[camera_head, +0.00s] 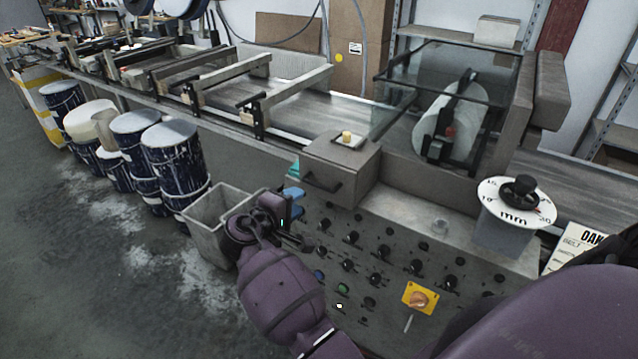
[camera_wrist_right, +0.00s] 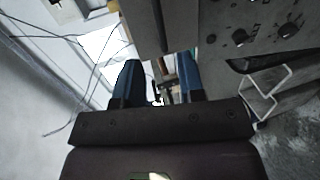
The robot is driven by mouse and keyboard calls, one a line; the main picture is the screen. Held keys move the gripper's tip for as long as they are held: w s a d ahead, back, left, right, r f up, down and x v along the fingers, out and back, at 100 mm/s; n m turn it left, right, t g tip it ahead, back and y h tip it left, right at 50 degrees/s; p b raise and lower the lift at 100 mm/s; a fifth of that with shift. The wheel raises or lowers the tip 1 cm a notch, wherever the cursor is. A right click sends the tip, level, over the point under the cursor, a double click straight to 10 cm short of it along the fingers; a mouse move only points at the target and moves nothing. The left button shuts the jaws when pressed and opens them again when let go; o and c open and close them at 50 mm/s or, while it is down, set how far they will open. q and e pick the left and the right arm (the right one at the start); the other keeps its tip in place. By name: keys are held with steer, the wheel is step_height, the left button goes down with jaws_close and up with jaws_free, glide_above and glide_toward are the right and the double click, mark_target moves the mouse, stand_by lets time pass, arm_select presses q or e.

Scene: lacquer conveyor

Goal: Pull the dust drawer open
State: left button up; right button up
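The dust drawer appears to be the front of a grey-brown box (camera_head: 340,162) on the machine, with a dark bar handle (camera_head: 322,183) on its face. The drawer looks shut. My right gripper (camera_head: 287,198) is below and left of the handle in the head view, apart from it. In the right wrist view its two blue fingers (camera_wrist_right: 159,66) are spread, with nothing clearly held between them. A grey-brown surface (camera_wrist_right: 145,25), probably the box, lies beyond the fingertips. My left gripper is not in view.
A panel of knobs (camera_head: 385,262) lies right of my gripper, with a yellow switch plate (camera_head: 418,298). A grey open bin (camera_head: 212,215) stands just left, beside blue drums (camera_head: 173,160). A small tray with a yellow block (camera_head: 347,137) sits on the box.

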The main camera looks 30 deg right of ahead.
mark_target(317, 186)
steer(key=x, duration=1)
steer(key=shift+d, duration=0.3)
jaws_close()
